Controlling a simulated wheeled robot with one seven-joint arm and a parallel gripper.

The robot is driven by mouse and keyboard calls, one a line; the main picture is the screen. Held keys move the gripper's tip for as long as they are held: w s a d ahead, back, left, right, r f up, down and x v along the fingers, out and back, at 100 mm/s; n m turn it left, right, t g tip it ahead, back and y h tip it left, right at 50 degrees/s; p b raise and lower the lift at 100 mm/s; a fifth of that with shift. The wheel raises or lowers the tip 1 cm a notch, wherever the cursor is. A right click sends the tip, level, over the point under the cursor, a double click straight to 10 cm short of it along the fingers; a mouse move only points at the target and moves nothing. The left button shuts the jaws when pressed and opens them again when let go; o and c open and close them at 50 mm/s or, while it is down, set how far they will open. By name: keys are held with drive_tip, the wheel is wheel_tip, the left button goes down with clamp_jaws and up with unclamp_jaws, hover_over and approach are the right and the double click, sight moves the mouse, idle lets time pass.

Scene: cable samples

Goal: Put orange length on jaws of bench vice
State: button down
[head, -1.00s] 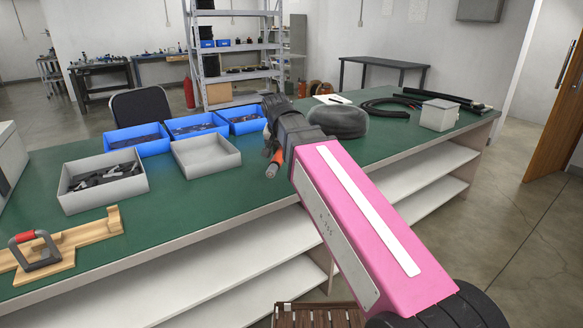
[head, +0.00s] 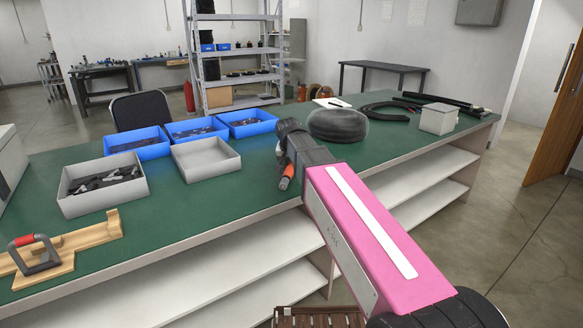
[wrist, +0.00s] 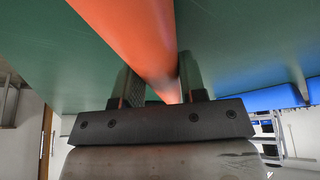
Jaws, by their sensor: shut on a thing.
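My gripper (wrist: 160,88) is shut on the orange length (wrist: 135,35). In the wrist view the length is a thick orange cylinder running between the two dark fingers toward the upper left. In the head view a short part of the orange length (head: 287,171) shows below my dark wrist, over the green bench near its front edge; the fingers are mostly hidden there. The length appears held above the bench. I cannot make out a bench vice for certain in either view.
The green bench (head: 160,215) carries several blue bins (head: 138,140), a grey tray of dark parts (head: 105,182) and an empty grey tray (head: 207,160). A wooden board with a red-handled device (head: 36,252) lies front left. Coiled black cable (head: 338,124) and a grey box (head: 438,118) are farther right.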

drive_tip(key=shift+f, duration=0.6)
drive_tip(key=c, duration=0.7)
unclamp_jaws()
drive_tip(key=shift+f, duration=0.1)
